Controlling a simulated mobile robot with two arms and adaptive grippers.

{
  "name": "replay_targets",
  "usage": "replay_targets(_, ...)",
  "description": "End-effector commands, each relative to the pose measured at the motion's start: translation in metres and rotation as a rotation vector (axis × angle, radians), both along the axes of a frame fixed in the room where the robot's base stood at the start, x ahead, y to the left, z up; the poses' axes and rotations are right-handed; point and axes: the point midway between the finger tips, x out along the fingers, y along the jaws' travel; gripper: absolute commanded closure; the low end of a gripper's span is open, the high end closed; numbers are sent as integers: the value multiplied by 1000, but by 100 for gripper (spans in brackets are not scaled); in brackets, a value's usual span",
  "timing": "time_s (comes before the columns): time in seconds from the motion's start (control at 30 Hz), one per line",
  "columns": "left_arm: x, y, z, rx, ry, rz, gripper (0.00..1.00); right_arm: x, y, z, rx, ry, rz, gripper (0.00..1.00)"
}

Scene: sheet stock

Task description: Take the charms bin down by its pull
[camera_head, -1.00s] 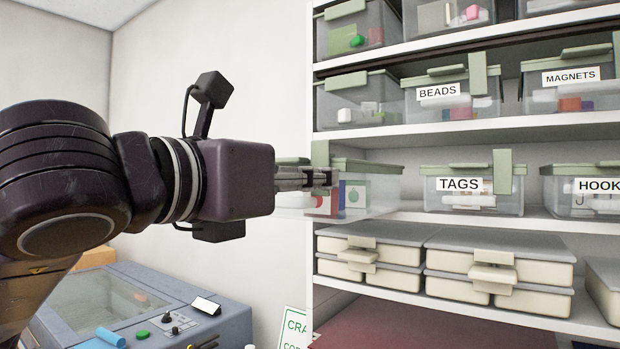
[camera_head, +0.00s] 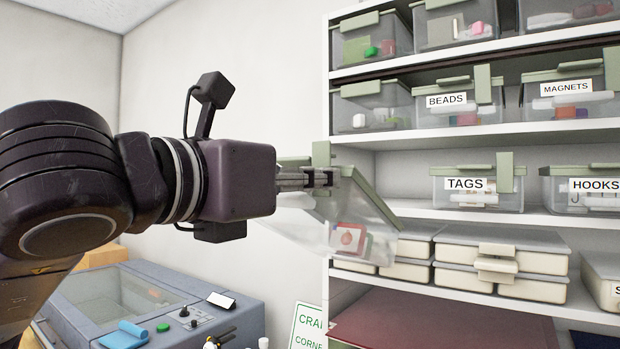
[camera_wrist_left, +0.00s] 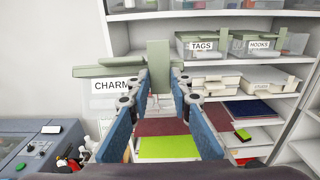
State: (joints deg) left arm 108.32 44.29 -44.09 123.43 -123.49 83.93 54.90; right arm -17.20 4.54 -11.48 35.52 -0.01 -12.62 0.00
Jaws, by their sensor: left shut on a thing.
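The charms bin (camera_head: 345,218) is a clear bin with a green lid, held off the shelf and tilted, its right end hanging low with colourful cards gathered there. My left gripper (camera_head: 328,177) is shut on the bin's green upright pull (camera_head: 320,153). In the left wrist view the gripper's blue fingers (camera_wrist_left: 158,98) close around the green pull (camera_wrist_left: 158,75). My right gripper is in neither view.
The TAGS bin (camera_head: 478,190) and HOOKS bin (camera_head: 590,190) stand on the same shelf, with bare shelf left of TAGS. Cream boxes (camera_head: 500,262) sit on the shelf below. A grey-blue machine (camera_head: 150,300) stands at lower left.

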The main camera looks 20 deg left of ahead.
Motion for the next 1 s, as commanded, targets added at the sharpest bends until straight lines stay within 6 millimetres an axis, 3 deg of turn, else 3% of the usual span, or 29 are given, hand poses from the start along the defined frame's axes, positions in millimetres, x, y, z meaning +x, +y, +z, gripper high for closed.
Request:
replay_targets(0.27,-11,4,1,-3,-8,0,100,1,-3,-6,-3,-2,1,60)
replay_targets(1.0,-81,29,1,-2,-8,0,100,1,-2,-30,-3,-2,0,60)
